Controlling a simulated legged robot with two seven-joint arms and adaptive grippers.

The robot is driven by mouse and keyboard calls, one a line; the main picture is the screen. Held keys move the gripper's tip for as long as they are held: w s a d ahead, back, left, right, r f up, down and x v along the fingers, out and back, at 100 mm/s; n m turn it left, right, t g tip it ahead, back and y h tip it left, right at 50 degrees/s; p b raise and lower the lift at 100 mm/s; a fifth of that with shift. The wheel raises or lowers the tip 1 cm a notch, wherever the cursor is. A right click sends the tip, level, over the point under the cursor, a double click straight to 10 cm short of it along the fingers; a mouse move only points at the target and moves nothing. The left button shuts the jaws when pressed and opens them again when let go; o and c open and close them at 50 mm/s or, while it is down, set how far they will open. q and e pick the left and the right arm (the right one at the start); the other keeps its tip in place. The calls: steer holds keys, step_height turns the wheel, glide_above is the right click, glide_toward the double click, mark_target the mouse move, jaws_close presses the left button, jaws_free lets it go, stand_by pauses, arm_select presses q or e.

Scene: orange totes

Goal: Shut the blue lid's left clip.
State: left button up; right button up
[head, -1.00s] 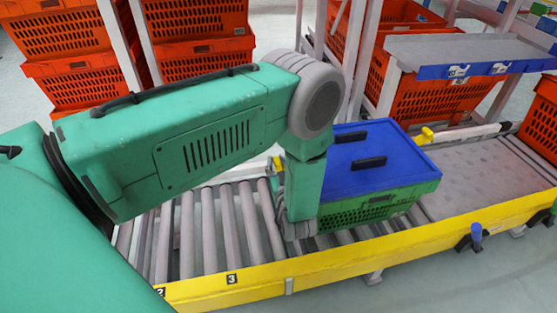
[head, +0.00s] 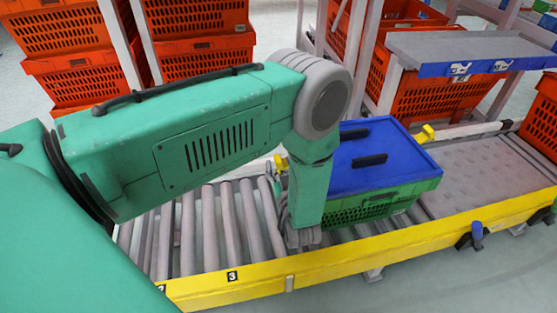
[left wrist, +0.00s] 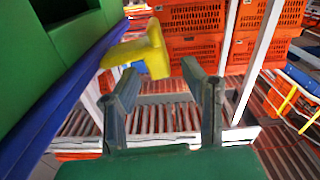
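The blue lid (head: 385,165) lies on a green crate (head: 375,204) on the roller conveyor. The lid's yellow left clip (head: 281,161) shows just left of my arm, and it sticks out from the lid's edge in the left wrist view (left wrist: 143,50). My left gripper (left wrist: 160,72) is open and empty, with its two fingers apart just beside the clip; I cannot tell whether a finger touches it. In the head view my left forearm hides the lid's left edge and most of the gripper. My right gripper is not in view.
A yellow right clip (head: 424,135) sticks out at the lid's far side. The conveyor has a yellow front rail (head: 330,263) and bare rollers (head: 225,225) to the left. Orange totes (head: 190,70) stack behind. A grey shelf (head: 460,48) stands at the back right.

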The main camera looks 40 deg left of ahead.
arm_select(q)
steer(key=v, duration=0.9)
steer(key=shift+s+d, duration=0.15)
steer(key=shift+d, duration=0.15)
